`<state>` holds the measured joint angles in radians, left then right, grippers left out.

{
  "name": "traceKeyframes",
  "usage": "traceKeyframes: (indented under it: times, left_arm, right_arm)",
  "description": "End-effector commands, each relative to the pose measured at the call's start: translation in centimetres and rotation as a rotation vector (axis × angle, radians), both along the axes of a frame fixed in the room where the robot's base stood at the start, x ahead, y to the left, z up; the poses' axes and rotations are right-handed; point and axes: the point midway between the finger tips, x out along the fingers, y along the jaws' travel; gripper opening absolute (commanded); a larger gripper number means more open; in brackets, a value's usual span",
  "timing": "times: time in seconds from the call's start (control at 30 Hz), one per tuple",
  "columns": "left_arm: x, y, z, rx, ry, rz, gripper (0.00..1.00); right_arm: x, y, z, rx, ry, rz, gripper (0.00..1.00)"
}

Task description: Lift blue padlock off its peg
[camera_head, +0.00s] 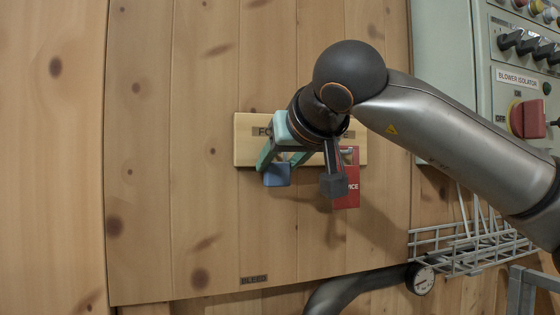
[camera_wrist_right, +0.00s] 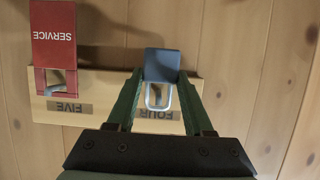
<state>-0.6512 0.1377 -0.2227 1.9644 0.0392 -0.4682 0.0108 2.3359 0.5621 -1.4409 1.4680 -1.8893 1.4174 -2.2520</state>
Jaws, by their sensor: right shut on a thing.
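The blue padlock (camera_head: 277,176) is at the wooden peg board (camera_head: 245,150), below the left label. In the right wrist view the padlock's body (camera_wrist_right: 161,65) and pale metal shackle (camera_wrist_right: 150,98) show between the green fingers. My right gripper (camera_head: 274,166) is shut on the padlock's body, one finger on each side. The shackle lies over the board at the FOUR label. I cannot make out the peg, or whether the shackle is around it. My left gripper is not in view.
A red SERVICE padlock (camera_head: 347,190) hangs close beside, at the FIVE label (camera_wrist_right: 68,107). The wooden wall left of the board is clear.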

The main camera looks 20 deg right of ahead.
Motion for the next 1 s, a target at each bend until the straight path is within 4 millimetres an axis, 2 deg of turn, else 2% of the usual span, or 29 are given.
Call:
traceKeyframes:
  times: [0.2, 0.57, 1.0]
  left_arm:
    - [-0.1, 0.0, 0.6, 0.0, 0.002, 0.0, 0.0]
    - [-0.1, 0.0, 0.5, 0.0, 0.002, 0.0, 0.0]
    - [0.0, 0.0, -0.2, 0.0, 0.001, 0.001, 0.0]
  right_arm:
    - [0.0, 0.0, 0.6, 0.001, -0.001, 0.0, 0.0]
    - [-0.1, 0.0, 0.5, 0.001, -0.001, 0.0, 0.0]
    - [-2.2, -0.1, 0.5, 0.002, -0.002, 0.001, 0.0]
